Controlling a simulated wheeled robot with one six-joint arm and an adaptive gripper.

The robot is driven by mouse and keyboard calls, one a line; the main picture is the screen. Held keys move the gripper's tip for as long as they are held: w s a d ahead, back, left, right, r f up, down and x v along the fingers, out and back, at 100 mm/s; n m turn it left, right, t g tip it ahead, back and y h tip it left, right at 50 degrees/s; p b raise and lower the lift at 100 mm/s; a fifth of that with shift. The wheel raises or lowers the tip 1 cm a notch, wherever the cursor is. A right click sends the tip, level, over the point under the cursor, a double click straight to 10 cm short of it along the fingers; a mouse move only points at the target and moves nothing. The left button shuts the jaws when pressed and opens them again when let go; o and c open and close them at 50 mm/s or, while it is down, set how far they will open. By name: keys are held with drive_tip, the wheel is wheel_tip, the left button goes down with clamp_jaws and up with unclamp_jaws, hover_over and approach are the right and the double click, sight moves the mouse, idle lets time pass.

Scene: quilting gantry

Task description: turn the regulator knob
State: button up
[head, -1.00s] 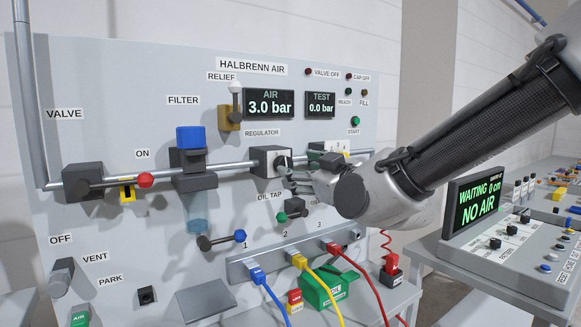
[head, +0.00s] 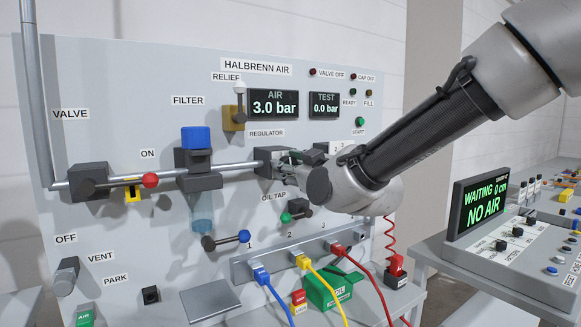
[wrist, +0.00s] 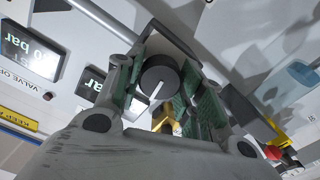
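The regulator is a dark block (head: 266,163) on the pipe below the REGULATOR label. Its knob (wrist: 158,78), round and dark with a white pointer line, shows in the wrist view; in the head view my gripper hides it. My gripper (head: 287,165) is at the block's front right. In the wrist view its green-padded fingers stand apart on either side of the knob, with a gap visible on the right side. I cannot tell whether either pad touches it. The AIR display (head: 273,104) reads 3.0 bar.
The relief valve (head: 238,106) and blue-topped filter (head: 196,140) are left of the regulator. The red-tipped valve lever (head: 150,180) lies along the pipe. Below are the green-tipped oil tap (head: 287,217) and several hoses. A console display (head: 481,205) at right reads NO AIR.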

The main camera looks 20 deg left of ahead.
drive_tip(key=shift+m, duration=0.4)
drive_tip(key=m, duration=0.4)
drive_tip(key=shift+m, duration=0.3)
drive_tip(key=m, duration=0.4)
drive_tip(key=shift+m, duration=0.3)
drive_tip(key=m, duration=0.9)
drive_tip(key=shift+f+m, duration=0.1)
drive_tip(key=shift+m, duration=0.2)
drive_tip(key=o, duration=1)
